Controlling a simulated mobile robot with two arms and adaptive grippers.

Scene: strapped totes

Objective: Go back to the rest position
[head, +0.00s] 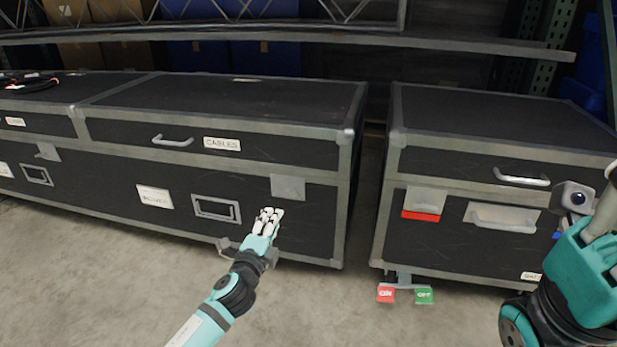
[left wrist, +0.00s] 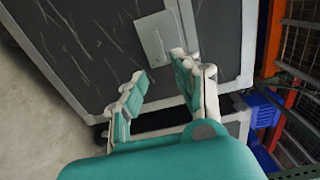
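My left gripper (head: 269,214) is in front of the lower wall of the long black case (head: 112,178), below a metal latch plate (head: 288,187). In the left wrist view its two fingers (left wrist: 159,68) stand apart with nothing between them, facing the case and its latch plate (left wrist: 158,38). Whether a fingertip touches the case is hard to tell. My right gripper (head: 600,235) is at the right edge of the head view, in front of the right-hand case (head: 460,200). Its fingers are largely cut off by the frame, so its opening does not show.
A narrow gap separates the two cases. Red (head: 386,294) and green (head: 424,296) tags sit low at the right case's front. A metal shelf beam (head: 300,37) runs behind. The concrete floor (head: 90,280) in front is clear. Blue bins (left wrist: 262,108) show in the left wrist view.

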